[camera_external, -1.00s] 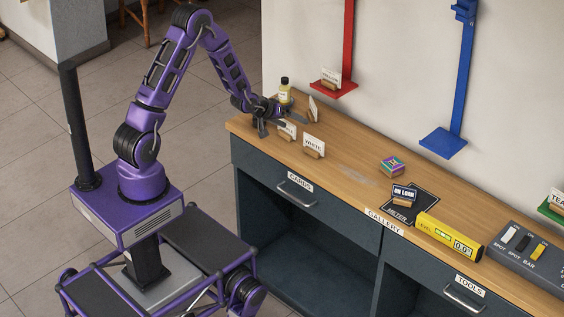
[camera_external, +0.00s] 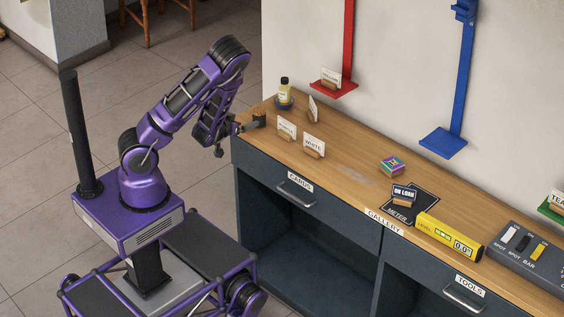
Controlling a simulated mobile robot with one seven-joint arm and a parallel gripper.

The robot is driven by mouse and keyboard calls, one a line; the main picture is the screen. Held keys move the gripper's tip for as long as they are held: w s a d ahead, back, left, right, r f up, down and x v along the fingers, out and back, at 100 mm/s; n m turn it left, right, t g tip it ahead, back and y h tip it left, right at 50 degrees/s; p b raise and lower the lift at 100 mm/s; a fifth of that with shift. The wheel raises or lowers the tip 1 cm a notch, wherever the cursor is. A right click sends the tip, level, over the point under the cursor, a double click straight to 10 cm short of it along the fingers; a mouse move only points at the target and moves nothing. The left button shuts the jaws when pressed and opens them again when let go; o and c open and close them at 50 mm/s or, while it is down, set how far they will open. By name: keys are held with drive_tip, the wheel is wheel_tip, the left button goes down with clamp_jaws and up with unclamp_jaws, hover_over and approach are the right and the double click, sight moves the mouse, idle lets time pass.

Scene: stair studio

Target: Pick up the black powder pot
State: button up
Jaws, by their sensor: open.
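A small dark cylinder (camera_external: 259,120), which looks like the black powder pot, stands on the left end of the wooden counter near its front edge. It is small in this view and no label can be read on it. My gripper (camera_external: 234,139) is open and hangs at the counter's left front corner, on the near left side of the dark cylinder. One finger points towards the cylinder and the other hangs lower, off the counter edge. Whether the upper finger touches the cylinder cannot be told. Nothing shows between the fingers.
Small card holders (camera_external: 314,147) stand to the right. Further right are a colourful cube (camera_external: 392,166), a yellow level (camera_external: 449,236) and a grey switch box (camera_external: 528,254). A red wall bracket (camera_external: 334,89) overhangs the counter's back.

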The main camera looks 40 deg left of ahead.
sight(257, 119)
drive_tip(key=f+b, duration=0.1)
drive_tip(key=b, duration=0.2)
drive_tip(key=shift+w+a, duration=0.15)
drive_tip(key=shift+w, duration=0.25)
drive_tip(key=shift+b, duration=0.45)
drive_tip(key=x, duration=0.9)
drive_tip(key=shift+w+a+b, duration=0.15)
drive_tip(key=shift+w+b, duration=0.1)
drive_tip(key=shift+b, duration=0.05)
drive_tip(key=shift+b+x, duration=0.3)
drive_tip(key=shift+x, duration=2.4)
drive_tip(key=shift+f, duration=0.15)
drive_tip(key=c, duration=1.5)
